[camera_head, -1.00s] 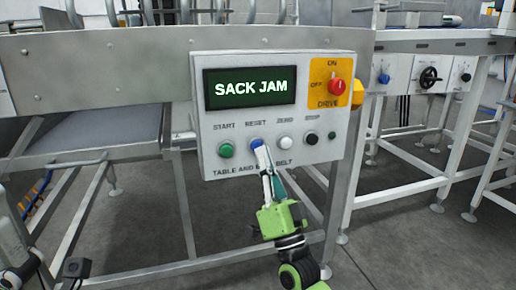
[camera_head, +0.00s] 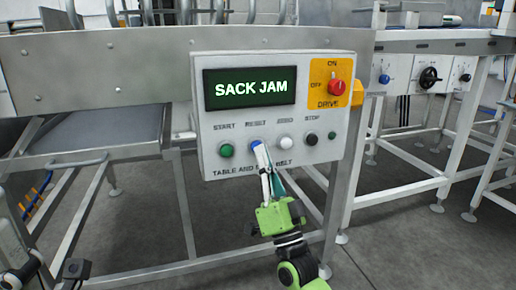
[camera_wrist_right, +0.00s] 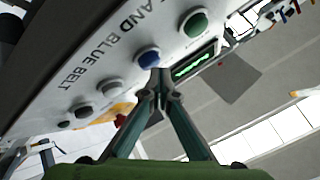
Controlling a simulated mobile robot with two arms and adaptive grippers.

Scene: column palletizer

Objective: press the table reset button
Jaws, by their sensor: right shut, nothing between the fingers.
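The blue reset button (camera_head: 255,145) sits under the label RESET on a grey control panel (camera_head: 210,125). It also shows in the right wrist view (camera_wrist_right: 149,58). My right gripper (camera_head: 262,150) is shut and empty, with its fingertips at the lower edge of the blue button. In the right wrist view the closed tips (camera_wrist_right: 160,74) overlap the button's edge; I cannot tell whether they touch or press it. The panel's display (camera_head: 250,88) reads SACK JAM. Part of my left arm shows at the lower left, but its gripper is not visible.
Beside the blue button are a green start button (camera_head: 226,150), a white button (camera_head: 285,143) and a black stop button (camera_head: 312,139). A red drive knob (camera_head: 336,87) sits on a yellow plate. Metal frame legs stand below and behind the panel.

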